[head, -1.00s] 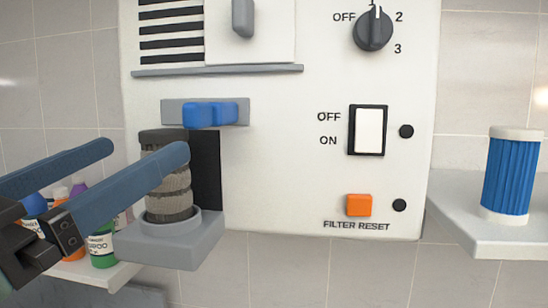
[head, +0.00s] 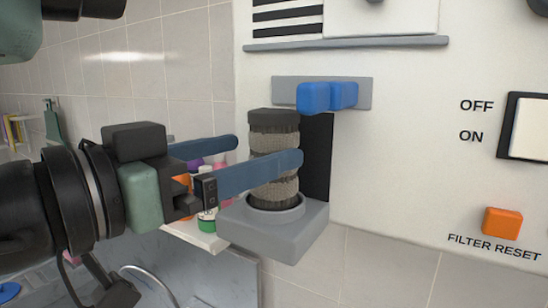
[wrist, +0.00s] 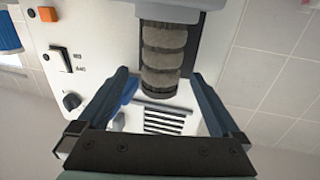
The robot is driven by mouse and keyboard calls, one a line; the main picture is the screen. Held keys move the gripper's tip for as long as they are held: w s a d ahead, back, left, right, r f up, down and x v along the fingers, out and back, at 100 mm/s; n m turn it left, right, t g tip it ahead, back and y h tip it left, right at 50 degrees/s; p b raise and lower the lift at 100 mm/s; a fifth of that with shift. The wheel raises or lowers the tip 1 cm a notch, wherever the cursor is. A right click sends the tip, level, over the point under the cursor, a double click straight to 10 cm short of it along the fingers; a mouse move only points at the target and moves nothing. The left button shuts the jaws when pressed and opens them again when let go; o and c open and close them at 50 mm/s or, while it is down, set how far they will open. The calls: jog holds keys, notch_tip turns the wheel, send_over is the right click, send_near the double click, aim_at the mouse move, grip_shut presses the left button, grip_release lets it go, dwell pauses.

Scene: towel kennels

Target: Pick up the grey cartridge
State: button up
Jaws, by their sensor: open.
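The grey cartridge (head: 274,180) stands upright on a grey holder (head: 290,232) that sticks out from the white machine panel. It has a dark cap and a ribbed, dirty grey-brown body. In the wrist view the cartridge (wrist: 163,60) lies between the lines of the two fingers, beyond the palm. I cannot tell whether either finger touches it.
A blue latch (head: 328,96) sits on a grey plate just above the cartridge. The machine panel (head: 410,150) is close behind it, with an orange button (head: 502,221) and a white switch (head: 530,127) at right. Small bottles stand on a shelf (head: 195,236) behind my fingers.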

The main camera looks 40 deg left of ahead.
aim_at(276, 142)
jog(key=w, duration=0.5)
jog(key=shift+w+a+p, duration=0.1)
jog(key=shift+a+p, duration=0.1)
jog(key=shift+p, duration=0.2)
jog(key=shift+r, duration=0.1)
jog(key=c, duration=1.5)
